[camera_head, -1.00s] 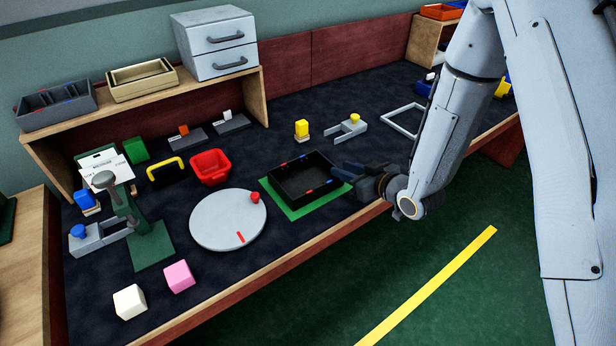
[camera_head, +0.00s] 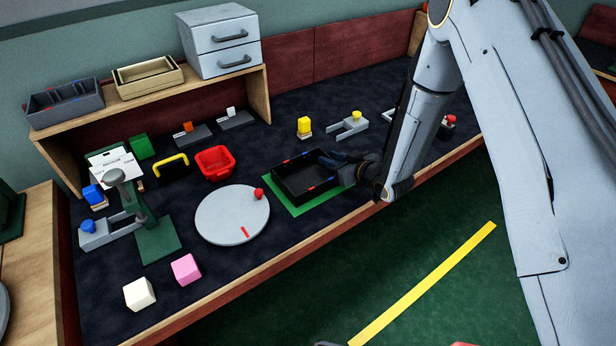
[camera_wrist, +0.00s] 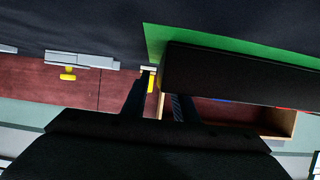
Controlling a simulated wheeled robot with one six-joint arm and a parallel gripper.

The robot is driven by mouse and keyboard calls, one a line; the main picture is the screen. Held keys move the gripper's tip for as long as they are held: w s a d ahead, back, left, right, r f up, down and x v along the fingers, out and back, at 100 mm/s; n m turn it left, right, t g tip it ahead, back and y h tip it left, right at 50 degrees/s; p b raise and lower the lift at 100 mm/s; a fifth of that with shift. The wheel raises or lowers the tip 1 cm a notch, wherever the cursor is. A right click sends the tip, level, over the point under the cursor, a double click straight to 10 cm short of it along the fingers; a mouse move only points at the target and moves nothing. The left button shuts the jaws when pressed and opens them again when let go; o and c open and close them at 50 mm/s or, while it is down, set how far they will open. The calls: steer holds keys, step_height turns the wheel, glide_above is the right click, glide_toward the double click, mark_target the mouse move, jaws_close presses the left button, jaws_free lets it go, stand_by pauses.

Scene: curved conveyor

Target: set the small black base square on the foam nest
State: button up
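A black open-topped base (camera_head: 296,186), shaped like a shallow tray with small red and blue marks on its walls, sits on a green sheet (camera_head: 312,207), seemingly the foam nest, near the table's front edge. My gripper (camera_head: 335,159) reaches over the base's right end from the right. In the wrist view, the fingers (camera_wrist: 161,85) stand apart with background showing between them. The dark wall of the base (camera_wrist: 240,72) hides the right fingertip. The green sheet (camera_wrist: 156,38) shows beyond the wall. Contact with the wall cannot be told.
A grey turntable (camera_head: 228,222) with a red knob stands left of the base, and a red bin (camera_head: 215,162) behind it. Dark table is clear in between.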

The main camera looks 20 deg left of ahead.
jaws_close()
steer(key=shift+r, duration=0.1)
